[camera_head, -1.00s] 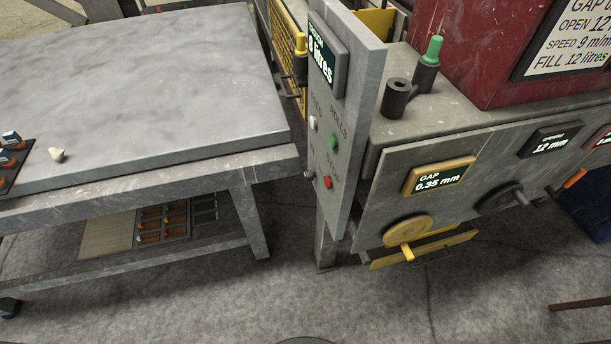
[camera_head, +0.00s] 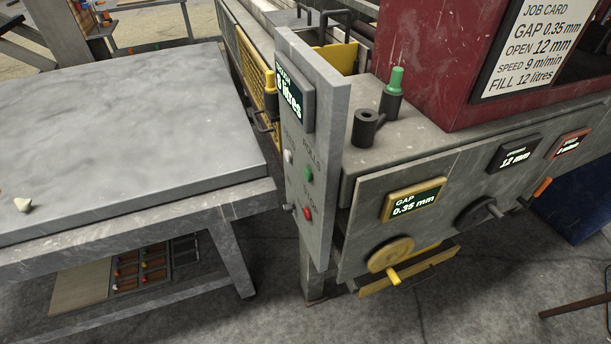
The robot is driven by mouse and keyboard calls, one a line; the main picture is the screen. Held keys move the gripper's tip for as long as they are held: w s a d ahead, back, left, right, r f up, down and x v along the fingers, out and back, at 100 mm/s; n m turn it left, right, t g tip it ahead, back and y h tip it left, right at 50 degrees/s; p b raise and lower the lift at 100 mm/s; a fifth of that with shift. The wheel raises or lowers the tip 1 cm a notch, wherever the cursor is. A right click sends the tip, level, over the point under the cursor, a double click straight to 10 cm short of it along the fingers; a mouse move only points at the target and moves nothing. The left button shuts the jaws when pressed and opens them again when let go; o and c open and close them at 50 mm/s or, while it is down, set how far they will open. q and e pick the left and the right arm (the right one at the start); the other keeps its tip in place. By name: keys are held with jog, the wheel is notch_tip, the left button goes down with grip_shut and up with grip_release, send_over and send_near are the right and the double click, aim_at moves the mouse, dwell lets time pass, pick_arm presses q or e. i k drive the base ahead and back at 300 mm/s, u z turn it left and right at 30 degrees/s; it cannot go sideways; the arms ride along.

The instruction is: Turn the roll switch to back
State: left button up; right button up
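A narrow upright grey control panel (camera_head: 325,150) stands between the table and the machine. Its face carries a display (camera_head: 290,97) reading litres, a white knob (camera_head: 289,157), a green button (camera_head: 308,175) under the word ROLLS, a red button (camera_head: 307,213) under STOP, and a small dark switch (camera_head: 289,208) at the lower left. The panel is seen at a steep angle, so I cannot tell which control is the roll switch or how it is set. Neither of my grippers is in view.
A grey table (camera_head: 120,130) fills the left. The machine's front has a GAP display (camera_head: 414,201) reading 0.35 mm, a yellow handwheel (camera_head: 390,254) and a dark handwheel (camera_head: 481,211). A job card (camera_head: 528,45) is on the red housing (camera_head: 425,60). Bare floor (camera_head: 380,320) lies in front.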

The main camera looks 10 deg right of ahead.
aim_at(288, 207)
jog(key=u, duration=2.6)
jog(key=i, duration=2.5)
jog(key=z, duration=3.25)
